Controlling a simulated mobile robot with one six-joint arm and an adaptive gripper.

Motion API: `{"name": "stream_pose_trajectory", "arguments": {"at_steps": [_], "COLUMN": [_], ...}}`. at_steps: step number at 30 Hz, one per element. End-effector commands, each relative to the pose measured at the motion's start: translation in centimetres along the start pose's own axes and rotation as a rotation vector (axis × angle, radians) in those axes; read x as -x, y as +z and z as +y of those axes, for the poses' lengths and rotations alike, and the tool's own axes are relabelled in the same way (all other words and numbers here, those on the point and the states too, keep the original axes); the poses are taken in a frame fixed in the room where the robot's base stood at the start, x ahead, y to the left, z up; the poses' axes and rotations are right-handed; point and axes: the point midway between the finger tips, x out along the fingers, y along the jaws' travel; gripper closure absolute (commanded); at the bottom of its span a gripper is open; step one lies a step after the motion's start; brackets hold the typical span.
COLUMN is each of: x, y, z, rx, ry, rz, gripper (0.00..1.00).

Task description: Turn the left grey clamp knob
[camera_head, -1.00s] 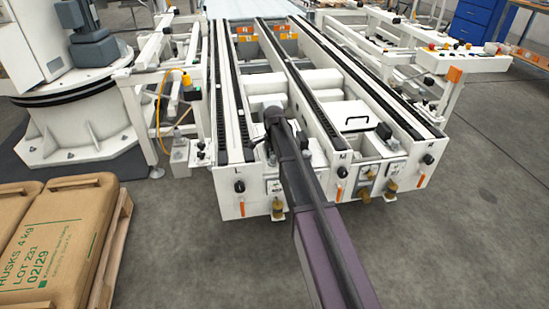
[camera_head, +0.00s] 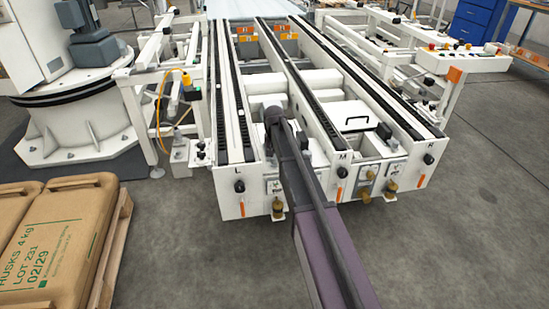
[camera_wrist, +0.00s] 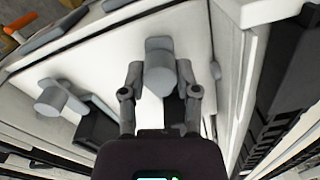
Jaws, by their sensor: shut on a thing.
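A grey clamp knob (camera_wrist: 159,80) with a round cylindrical body and a small flat tab sits on a white panel in the wrist view. My gripper (camera_wrist: 161,70) has one finger on each side of this knob and is shut on it. A second, similar grey knob (camera_wrist: 60,98) is on the same panel to the left, apart from my fingers. In the head view my arm reaches down between the white rails of the conveyor frame (camera_head: 228,205), and my gripper and the held knob are hidden there.
A white box with a black handle (camera_head: 357,122) lies to the right. The floor at right is clear.

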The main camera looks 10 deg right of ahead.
Motion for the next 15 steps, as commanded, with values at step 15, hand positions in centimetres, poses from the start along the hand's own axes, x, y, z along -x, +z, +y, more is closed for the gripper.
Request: {"name": "stream_pose_trajectory", "arguments": {"at_steps": [15], "x": [-0.03], "y": [0.18], "z": [0.03], "rx": [0.289], "ry": [0.001], "rz": [-0.003], "gripper": [1.0]}}
